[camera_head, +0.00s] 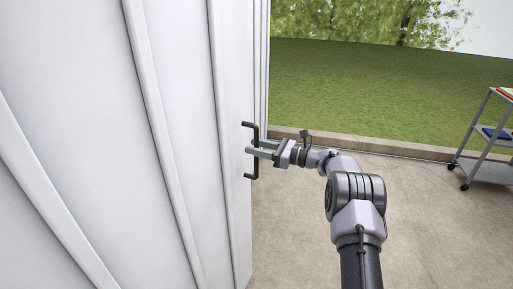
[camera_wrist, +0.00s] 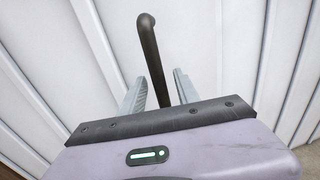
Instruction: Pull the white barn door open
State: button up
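The white barn door (camera_head: 90,120) fills the left half of the head view, with vertical ribs. Its dark bar handle (camera_head: 248,125) stands upright near the door's right edge. The handle also shows in the wrist view (camera_wrist: 152,55), rising between the two fingers. My gripper (camera_head: 252,147) reaches the handle from the right, at about its middle. In the wrist view my gripper (camera_wrist: 160,80) has its fingers apart, one on each side of the bar, with gaps visible. The lower part of the handle is hidden behind the gripper body in the wrist view.
A concrete floor (camera_head: 420,220) lies to the right of the door and is clear around my arm. A low kerb (camera_head: 400,149) borders the grass (camera_head: 350,85) behind. A grey wheeled cart (camera_head: 489,160) stands at the far right with items on its shelves.

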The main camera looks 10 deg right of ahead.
jog(key=p+v, duration=0.3)
jog(key=v, duration=1.4)
jog(key=shift+d, duration=0.2)
jog(key=shift+s, duration=0.1)
